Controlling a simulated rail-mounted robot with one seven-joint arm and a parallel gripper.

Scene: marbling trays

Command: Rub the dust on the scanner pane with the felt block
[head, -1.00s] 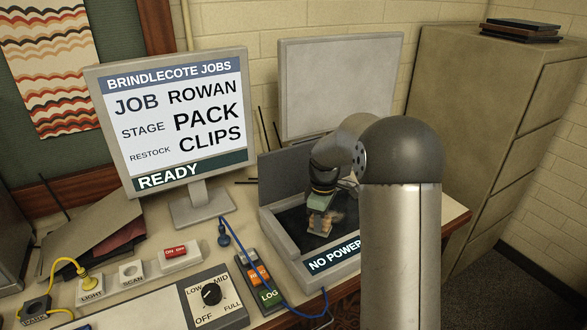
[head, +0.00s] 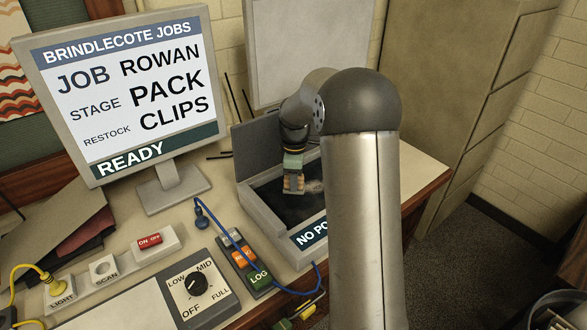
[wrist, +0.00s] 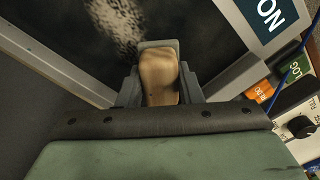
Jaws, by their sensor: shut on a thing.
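The scanner (head: 252,207) lies open on the desk, its lid raised at the back and a "NO POWER" label on its front. Its dark pane (head: 292,209) has a pale dust patch (head: 314,187) just right of my gripper (head: 293,184). The wrist view shows the speckled dust (wrist: 116,22) on the pane, beyond the fingertips. My gripper is shut on the felt block (wrist: 159,77), which has a tan, rounded body and a grey-green edge. The block's underside is hidden, so I cannot tell whether it touches the pane. My arm hides the scanner's right side.
A monitor (head: 122,90) stands at the left. A blue cable (head: 240,238) runs beside the scanner past several labelled switches (head: 243,257). A dial box (head: 200,293) and a power strip (head: 145,245) sit in front. A filing cabinet (head: 455,100) stands behind.

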